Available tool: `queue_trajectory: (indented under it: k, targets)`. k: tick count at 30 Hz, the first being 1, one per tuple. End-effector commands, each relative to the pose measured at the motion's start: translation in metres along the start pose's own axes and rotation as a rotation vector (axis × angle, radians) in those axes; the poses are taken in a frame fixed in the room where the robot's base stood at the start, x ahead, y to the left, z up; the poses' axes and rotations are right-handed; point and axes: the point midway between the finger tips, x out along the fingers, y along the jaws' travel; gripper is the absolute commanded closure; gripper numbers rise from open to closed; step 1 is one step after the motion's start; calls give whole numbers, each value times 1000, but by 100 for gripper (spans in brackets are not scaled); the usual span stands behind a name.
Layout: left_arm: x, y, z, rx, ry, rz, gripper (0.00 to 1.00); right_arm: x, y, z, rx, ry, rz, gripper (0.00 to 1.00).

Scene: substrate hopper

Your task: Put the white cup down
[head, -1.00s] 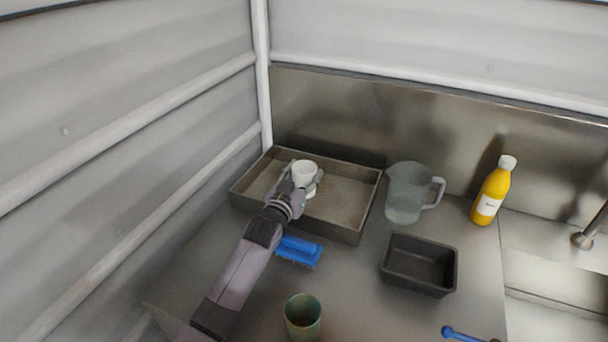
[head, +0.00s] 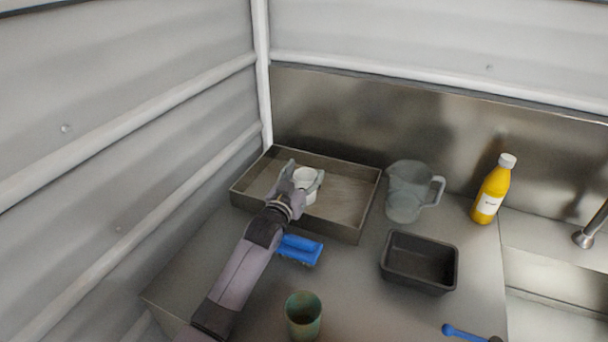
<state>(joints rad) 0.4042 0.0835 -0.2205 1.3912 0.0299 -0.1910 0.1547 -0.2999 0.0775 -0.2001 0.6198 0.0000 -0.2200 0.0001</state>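The white cup (head: 306,185) stands upright inside the shallow grey tray (head: 345,227), in its left half. It appears to rest on the tray floor, though its base is partly hidden by my gripper. My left gripper (head: 306,172) reaches in from the front left with its fingers on either side of the cup. The fingers look spread, with their tips around rim height, and seem no longer clamped on it. My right gripper is not in view.
A blue brush (head: 300,249) lies in front of the tray, beside my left arm. A green cup (head: 303,316) stands nearer. A clear jug (head: 405,195), a dark bin (head: 419,263) and a yellow bottle (head: 491,190) stand to the right. The tray's right half is empty.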

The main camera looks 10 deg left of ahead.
Motion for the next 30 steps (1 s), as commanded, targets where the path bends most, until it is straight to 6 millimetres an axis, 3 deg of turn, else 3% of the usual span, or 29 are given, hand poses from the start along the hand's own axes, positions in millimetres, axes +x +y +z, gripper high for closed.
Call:
queue_trajectory:
  k: [1, 8, 13, 17, 30]
  targets:
    - [-3, 1, 18, -7, -32, 0, 35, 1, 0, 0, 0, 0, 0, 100]
    - [-3, 2, 18, -8, -34, 1, 31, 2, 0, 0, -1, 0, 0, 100]
    - [-3, 2, 15, -8, -33, 1, 31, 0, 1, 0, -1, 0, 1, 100]
    - [-3, 2, 1, -9, -32, 2, 31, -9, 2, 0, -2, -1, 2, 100]
    - [-81, 1, 0, -4, -22, 0, 31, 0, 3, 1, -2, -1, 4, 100]
